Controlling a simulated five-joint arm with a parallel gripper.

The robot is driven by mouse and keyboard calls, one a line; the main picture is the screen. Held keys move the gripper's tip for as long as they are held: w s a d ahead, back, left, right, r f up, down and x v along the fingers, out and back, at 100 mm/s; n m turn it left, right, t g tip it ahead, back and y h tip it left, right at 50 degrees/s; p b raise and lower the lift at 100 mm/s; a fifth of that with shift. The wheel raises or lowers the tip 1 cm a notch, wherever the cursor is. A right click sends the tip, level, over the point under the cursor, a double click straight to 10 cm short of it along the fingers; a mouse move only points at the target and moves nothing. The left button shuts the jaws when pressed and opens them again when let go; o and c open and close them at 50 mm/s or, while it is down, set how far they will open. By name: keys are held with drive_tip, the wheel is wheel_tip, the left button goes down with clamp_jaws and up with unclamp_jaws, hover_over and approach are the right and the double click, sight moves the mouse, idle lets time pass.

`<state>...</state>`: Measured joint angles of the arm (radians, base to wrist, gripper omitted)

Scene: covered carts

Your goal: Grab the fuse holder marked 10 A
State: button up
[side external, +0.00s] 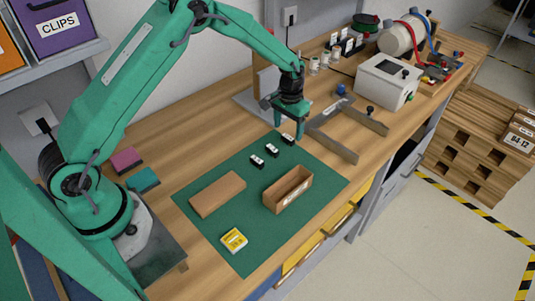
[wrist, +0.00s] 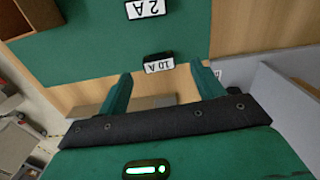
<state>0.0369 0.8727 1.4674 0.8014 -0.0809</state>
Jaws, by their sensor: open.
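The fuse holder marked 10 A (wrist: 158,63) is a small black block with a white label, near the edge of the green mat in the wrist view. It appears between and just beyond my fingertips. My gripper (wrist: 161,72) is open, with nothing held. A holder marked 2 A (wrist: 146,9) lies farther off at the top. In the side view my gripper (side external: 288,128) hangs above the rightmost holder (side external: 288,140), which it partly hides. Two more holders, a middle one (side external: 271,150) and a left one (side external: 257,161), lie in line; their labels are unreadable there.
A grey angled bracket (side external: 335,147) stands right of my gripper. A white instrument (side external: 385,90) is behind it.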

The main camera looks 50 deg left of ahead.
sight(288, 137)
drive_tip(key=shift+d+f, duration=0.1)
drive_tip(key=shift+f, duration=1.7)
drive_tip(key=shift+w, duration=0.1)
drive_tip(key=c, duration=1.1)
drive_tip(key=shift+o, duration=0.2)
drive_tip(key=shift+r, duration=0.15)
drive_tip(key=shift+r, duration=0.55)
drive_tip(key=r, duration=0.3)
drive_tip(key=shift+d+r, duration=0.1)
drive_tip(key=shift+d, duration=0.15)
drive_tip(key=s+d+r, duration=0.6)
drive_tip(key=d, duration=0.3)
drive_tip(key=shift+s+d+r, duration=0.15)
drive_tip(key=shift+s+r, duration=0.05)
drive_tip(key=shift+s, duration=0.05)
